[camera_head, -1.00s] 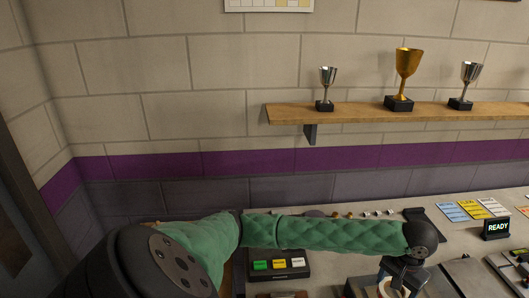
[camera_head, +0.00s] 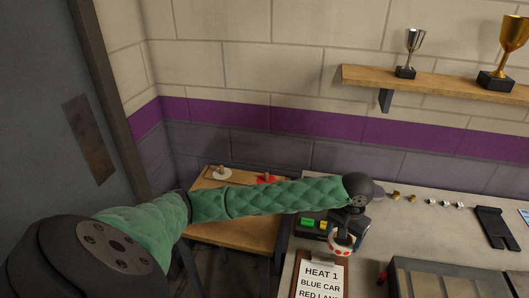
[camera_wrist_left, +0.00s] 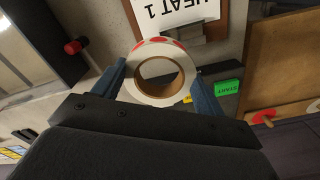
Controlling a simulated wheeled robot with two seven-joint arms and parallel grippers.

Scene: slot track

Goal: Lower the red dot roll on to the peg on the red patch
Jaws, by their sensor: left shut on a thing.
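The red dot roll (camera_head: 341,252), a white ring with red dots and a brown core, is in my left gripper (camera_head: 345,236) above the front of the counter. In the left wrist view the roll (camera_wrist_left: 181,88) sits between both fingers, its hole facing the camera. The red patch (camera_head: 262,182) lies on a wooden side table at the left, with a short wooden peg (camera_head: 267,176) on it, partly behind my arm. The roll is well apart from this peg. My right gripper is not in view.
A second peg stands on a white patch (camera_head: 221,175) on the wooden table (camera_head: 251,231). A button box (camera_head: 308,223) and a HEAT 1 clipboard (camera_head: 320,283) are close to the roll. A gap separates table and counter (camera_head: 412,215). A shelf with trophies is above.

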